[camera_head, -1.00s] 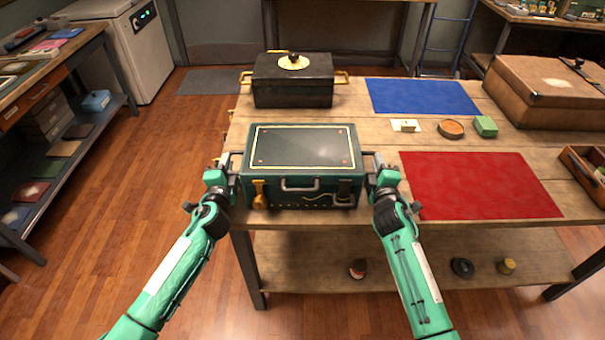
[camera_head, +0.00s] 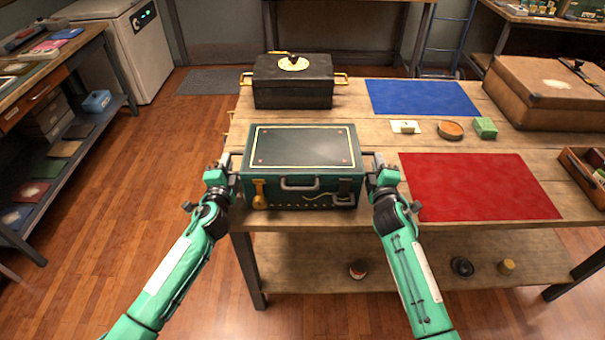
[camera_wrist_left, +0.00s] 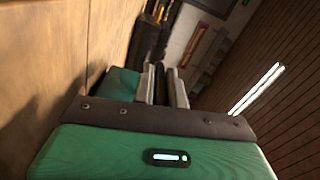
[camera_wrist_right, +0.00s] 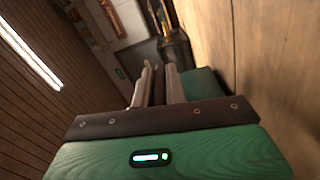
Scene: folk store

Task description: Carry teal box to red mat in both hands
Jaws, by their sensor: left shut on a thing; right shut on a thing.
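The teal box (camera_head: 301,172) is a dark teal case with a gold-trimmed lid, at the front left of the wooden table. Its lid is closed and it looks level; I cannot tell whether it touches the tabletop. My left gripper (camera_head: 233,176) is shut on its left side handle. My right gripper (camera_head: 371,175) is shut on its right side handle. The left wrist view shows the left fingers (camera_wrist_left: 164,84) close together, and the right wrist view the right fingers (camera_wrist_right: 158,85). The red mat (camera_head: 480,186) lies flat and bare to the right of the box.
A black box (camera_head: 292,88) with gold handles stands behind the teal box. A blue mat (camera_head: 422,97) lies at the back. A card (camera_head: 405,127), a round dish (camera_head: 450,130) and a green block (camera_head: 485,127) sit between the mats. A brown case (camera_head: 545,92) and open wooden tray (camera_head: 585,175) are at right.

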